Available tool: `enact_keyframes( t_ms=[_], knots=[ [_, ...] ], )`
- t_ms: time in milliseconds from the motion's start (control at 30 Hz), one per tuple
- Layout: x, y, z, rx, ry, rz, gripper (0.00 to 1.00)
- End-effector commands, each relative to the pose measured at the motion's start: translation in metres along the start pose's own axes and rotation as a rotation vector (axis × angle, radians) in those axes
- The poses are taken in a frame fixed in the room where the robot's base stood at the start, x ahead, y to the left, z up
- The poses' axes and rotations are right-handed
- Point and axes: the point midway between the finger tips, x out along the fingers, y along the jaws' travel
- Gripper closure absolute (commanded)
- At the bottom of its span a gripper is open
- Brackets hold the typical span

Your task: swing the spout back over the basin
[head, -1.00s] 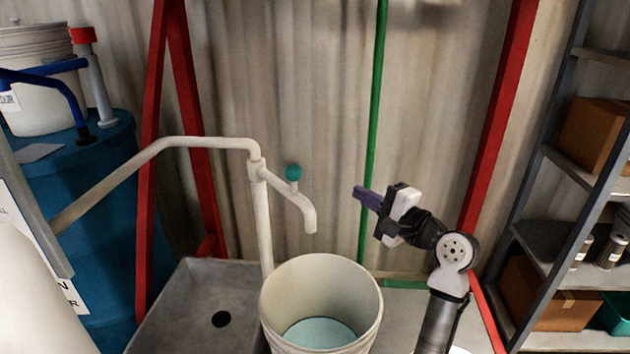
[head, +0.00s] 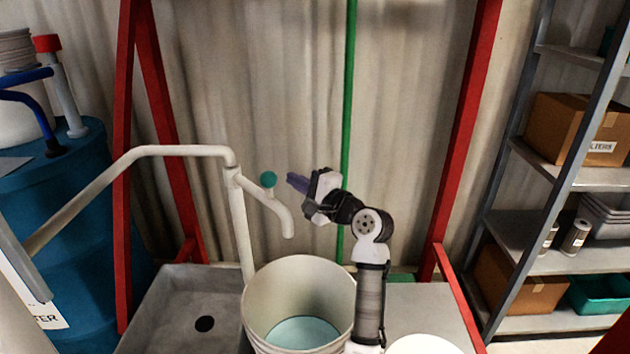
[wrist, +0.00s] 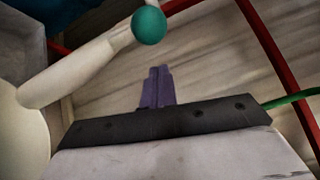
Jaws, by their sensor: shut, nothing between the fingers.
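The white spout (head: 275,206) comes off a standing pipe and bends down at its tip over the bucket (head: 253,298), which has pale blue liquid inside. A teal knob (head: 268,179) sits on top of the spout; it also shows at the top of the wrist view (wrist: 149,25). The grey basin (head: 160,318) with a dark drain hole lies to the left of the bucket. My gripper (head: 291,182) is shut and empty, with purple fingers pointing left. In the head view it is just right of the knob, with a small gap. The fingers (wrist: 157,87) also show in the wrist view, below the knob.
Red frame posts (head: 123,180) stand at both sides, and a thin green pipe (head: 348,120) runs up the wall behind my arm. A blue drum (head: 75,215) is at left. A shelf with boxes (head: 562,125) is at right.

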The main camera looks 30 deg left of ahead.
Motion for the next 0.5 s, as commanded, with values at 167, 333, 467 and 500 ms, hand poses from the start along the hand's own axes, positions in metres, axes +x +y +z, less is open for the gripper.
enact_keyframes(
  t_ms=[167, 333, 467, 500],
  knots=[
    [0.004, -0.001, 0.016, 0.0, 0.0, 0.0, 1.0],
    [0.004, 0.0, 0.019, 0.0, 0.001, 0.0, 1.0],
    [0.004, 0.0, 0.018, 0.0, 0.001, 0.0, 1.0],
    [0.004, 0.0, 0.018, 0.0, 0.001, 0.0, 1.0]
  ],
)
